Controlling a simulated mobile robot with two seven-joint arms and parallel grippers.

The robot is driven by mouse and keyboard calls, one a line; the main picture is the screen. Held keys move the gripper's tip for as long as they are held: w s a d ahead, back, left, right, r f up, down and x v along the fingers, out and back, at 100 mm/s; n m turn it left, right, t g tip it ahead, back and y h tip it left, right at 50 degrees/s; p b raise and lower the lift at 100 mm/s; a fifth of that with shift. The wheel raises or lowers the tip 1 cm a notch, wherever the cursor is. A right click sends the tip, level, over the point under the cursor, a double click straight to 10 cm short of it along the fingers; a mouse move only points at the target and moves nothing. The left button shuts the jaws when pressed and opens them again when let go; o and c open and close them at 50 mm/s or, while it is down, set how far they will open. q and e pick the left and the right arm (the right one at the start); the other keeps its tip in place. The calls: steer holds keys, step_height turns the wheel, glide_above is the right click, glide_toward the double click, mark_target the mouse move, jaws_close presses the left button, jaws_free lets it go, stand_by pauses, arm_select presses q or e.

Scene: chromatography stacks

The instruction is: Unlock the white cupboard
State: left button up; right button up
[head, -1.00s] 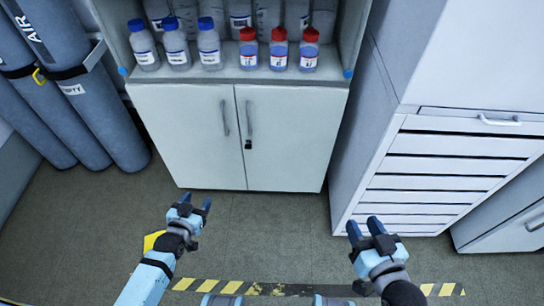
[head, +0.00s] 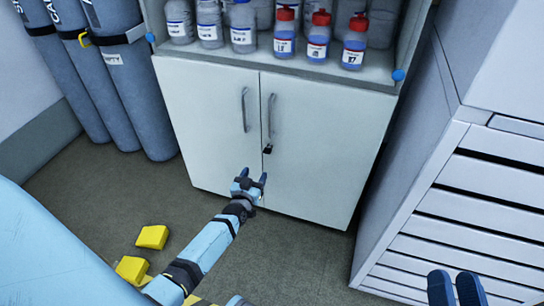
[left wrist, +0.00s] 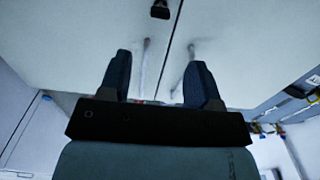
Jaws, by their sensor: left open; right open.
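The white cupboard (head: 315,150) stands ahead with both doors shut. Its doors have two grey vertical handles, the left (head: 244,108) and the right (head: 271,114). A small dark lock piece (head: 268,149) sits just below the right handle; it also shows at the top of the left wrist view (left wrist: 160,9). I cannot tell whether a key is in it. My left gripper (head: 250,179) is open and empty, in front of the doors and below the lock in the head view, apart from it. My right gripper (head: 456,287) is open and empty at the lower right, in front of the drawer unit.
Gas cylinders (head: 130,80) stand at the left. A slatted drawer unit (head: 470,205) stands at the right. Yellow blocks (head: 152,237) lie on the floor, which is otherwise clear before the cupboard.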

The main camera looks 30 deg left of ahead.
mark_target(266, 153)
arm_select(q)
steer(key=b+x, duration=0.4)
steer(key=x, duration=0.7)
steer(key=shift+w+a, duration=0.1)
steer(key=shift+w, duration=0.45)
arm_select(e)
step_height(266, 153, down, 7)
steer(key=g, duration=0.2)
steer(key=shift+w+a+n+g, duration=0.15)
steer(key=shift+a+n+g, duration=0.1)
steer(key=shift+n+g, duration=0.15)
arm_select(q)
steer(key=c, duration=0.9)
